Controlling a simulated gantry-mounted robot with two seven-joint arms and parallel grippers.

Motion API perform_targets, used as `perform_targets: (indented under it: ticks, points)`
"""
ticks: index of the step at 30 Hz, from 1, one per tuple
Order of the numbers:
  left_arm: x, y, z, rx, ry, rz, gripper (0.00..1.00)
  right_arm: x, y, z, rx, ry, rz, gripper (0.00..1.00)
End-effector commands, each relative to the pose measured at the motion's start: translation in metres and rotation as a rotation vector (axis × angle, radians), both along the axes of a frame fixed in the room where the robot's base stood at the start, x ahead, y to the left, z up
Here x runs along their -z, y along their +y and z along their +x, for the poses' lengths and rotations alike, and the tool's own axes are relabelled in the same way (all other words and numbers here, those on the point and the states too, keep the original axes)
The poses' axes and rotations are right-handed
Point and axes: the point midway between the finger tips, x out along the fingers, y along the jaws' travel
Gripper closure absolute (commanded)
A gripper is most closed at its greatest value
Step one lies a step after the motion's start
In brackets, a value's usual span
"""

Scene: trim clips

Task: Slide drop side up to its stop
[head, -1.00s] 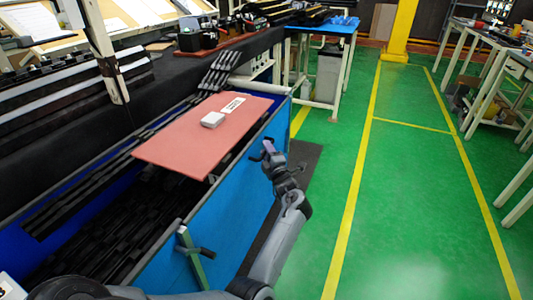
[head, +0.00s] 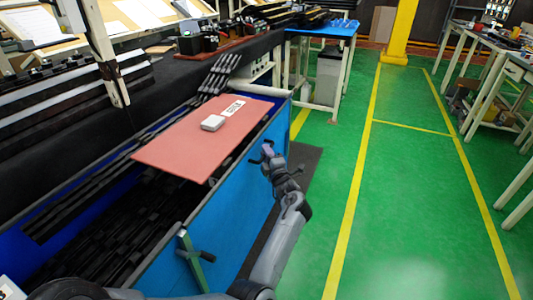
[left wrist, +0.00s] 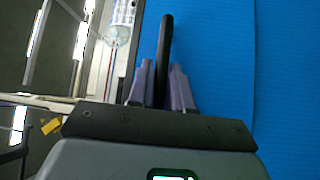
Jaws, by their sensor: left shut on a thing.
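The drop side (head: 231,222) is the blue front panel of a long crate-like bin, standing upright along its aisle side. A dark handle on a green strip (head: 190,258) is on its near part. My left gripper (head: 267,153) is at the far part of the panel, on its outer face. In the left wrist view the fingers (left wrist: 162,88) are shut on a black bar-like handle (left wrist: 166,45), in front of the blue panel (left wrist: 215,70). The grip point is partly hidden by the fingers. My right gripper is not in view.
Dark trim parts (head: 100,240) fill the bin. A blue-topped table (head: 322,28) stands beyond. The green floor (head: 400,200) at right is clear.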

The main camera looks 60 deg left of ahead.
Motion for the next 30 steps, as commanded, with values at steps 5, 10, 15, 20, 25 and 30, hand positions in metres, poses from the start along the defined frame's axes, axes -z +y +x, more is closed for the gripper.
perform_targets:
  ticks: [5,10,15,20,25,30]
  points:
    - [-0.007,0.0,0.0,-0.001,-0.01,0.012,1.0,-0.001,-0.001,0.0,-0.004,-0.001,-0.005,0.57]
    - [-0.007,0.0,0.0,-0.001,-0.009,0.011,0.61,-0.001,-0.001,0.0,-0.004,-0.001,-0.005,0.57]
    - [-0.006,0.0,0.0,-0.001,-0.007,0.009,0.61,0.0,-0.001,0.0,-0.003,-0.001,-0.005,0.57]
    - [-0.005,-0.002,0.0,0.0,-0.007,0.007,0.61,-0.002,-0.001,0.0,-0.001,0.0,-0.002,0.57]
    - [-0.003,-0.017,-0.002,0.001,-0.005,0.005,0.61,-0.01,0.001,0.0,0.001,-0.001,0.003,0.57]
    - [-0.001,-0.045,-0.007,0.002,-0.006,0.005,0.61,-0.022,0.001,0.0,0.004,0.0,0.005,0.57]
